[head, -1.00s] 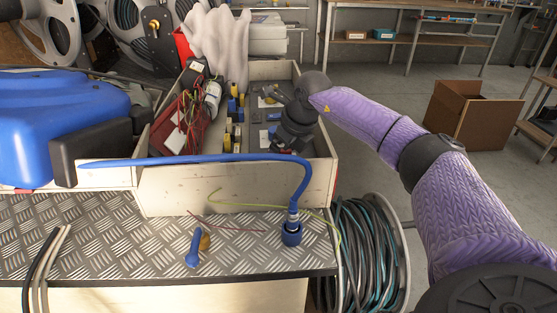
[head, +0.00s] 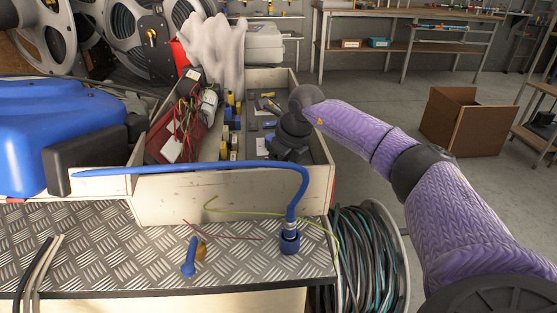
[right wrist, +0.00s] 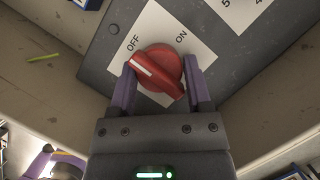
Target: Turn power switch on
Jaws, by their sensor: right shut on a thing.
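The power switch is a red rotary knob (right wrist: 158,72) on a white label (right wrist: 150,40) marked OFF at the left and ON at the right, in the right wrist view. The knob's white line points to the upper left, on the OFF side. My right gripper (right wrist: 160,88) is shut on the knob, one purple finger on each side. In the head view my right gripper (head: 284,152) reaches down into the white open box (head: 225,199), and the arm hides the switch. My left gripper is not in view.
The box also holds a red block with wires (head: 176,138) and small yellow parts. A blue hose (head: 200,166) crosses its front edge. A blue case (head: 65,137) stands at the left, and a coiled hose reel (head: 368,262) is below at the right.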

